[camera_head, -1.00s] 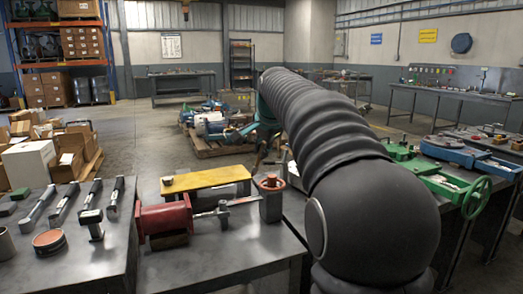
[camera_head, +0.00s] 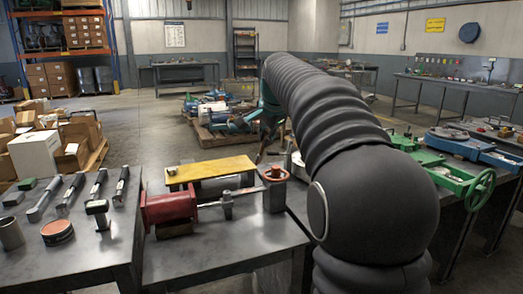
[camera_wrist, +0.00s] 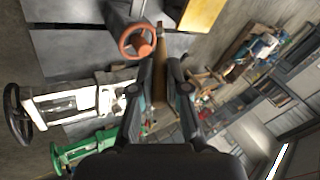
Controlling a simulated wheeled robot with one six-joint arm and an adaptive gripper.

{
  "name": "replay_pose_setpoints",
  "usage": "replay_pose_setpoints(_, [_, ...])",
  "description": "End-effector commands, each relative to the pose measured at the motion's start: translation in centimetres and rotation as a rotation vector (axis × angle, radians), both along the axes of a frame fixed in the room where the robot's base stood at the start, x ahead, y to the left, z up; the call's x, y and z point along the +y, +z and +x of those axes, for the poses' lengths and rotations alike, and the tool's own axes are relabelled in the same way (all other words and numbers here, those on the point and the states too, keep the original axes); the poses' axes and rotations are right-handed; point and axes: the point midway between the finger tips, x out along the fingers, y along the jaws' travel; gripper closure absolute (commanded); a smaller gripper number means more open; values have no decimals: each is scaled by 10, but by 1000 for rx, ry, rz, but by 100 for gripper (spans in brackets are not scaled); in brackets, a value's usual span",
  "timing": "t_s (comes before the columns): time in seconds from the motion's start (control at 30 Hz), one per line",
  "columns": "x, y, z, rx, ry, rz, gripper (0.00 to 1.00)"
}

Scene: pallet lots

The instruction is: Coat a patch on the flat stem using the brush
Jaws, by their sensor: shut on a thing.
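My gripper (camera_wrist: 160,68) is shut on a slim brown brush (camera_wrist: 160,82), which points away from the wrist. In the head view, my arm hides most of the gripper. A bright metal stem (camera_head: 246,191) runs from a red cylinder (camera_head: 170,206) toward a grey post with a red handwheel (camera_head: 274,173), on the near bench. In the wrist view the handwheel (camera_wrist: 137,41) is left of the brush tip, with no contact that I can make out. I cannot tell which face is the flat stem, or see any coating on it.
A yellow plate (camera_head: 210,170) on supports stands behind the red cylinder. Several tools, a cup and a round tin (camera_head: 57,232) lie on the left bench (camera_head: 92,262). Green valve parts with a handwheel (camera_head: 480,189) are to the right of my arm. Cartons stand at left.

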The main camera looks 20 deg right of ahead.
Motion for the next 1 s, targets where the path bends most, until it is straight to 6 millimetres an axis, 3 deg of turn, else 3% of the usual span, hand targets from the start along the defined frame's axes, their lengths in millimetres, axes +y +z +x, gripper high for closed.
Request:
replay_pose_setpoints(0.47, [1, -6, 27, 184, 1, -4, 100])
replay_pose_setpoints(1.0, [1, -7, 31, 229, 0, -5, 100])
